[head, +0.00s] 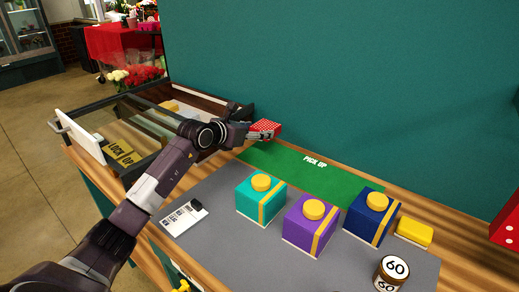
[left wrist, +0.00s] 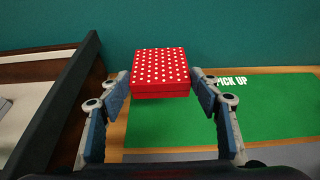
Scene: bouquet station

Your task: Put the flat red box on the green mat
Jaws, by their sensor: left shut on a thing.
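The flat red box (head: 265,129) has white dots. My left gripper (head: 252,133) is shut on it at the back, near the left end of the green mat. In the left wrist view the red box (left wrist: 160,72) sits between the two fingertips of the left gripper (left wrist: 160,85). The green mat (head: 330,178) lies along the wall and bears the words PICK UP. It also shows in the left wrist view (left wrist: 270,120), below and to the right of the box. I cannot tell whether the box touches the mat. My right gripper is not in view.
A teal box (head: 258,205), a purple box (head: 305,228) and a navy box (head: 365,222) stand on the grey mat (head: 225,240) in front. A yellow block (head: 414,232) and a labelled jar (head: 391,272) are at right. A glass-topped case (head: 130,120) stands left. The green mat looks clear.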

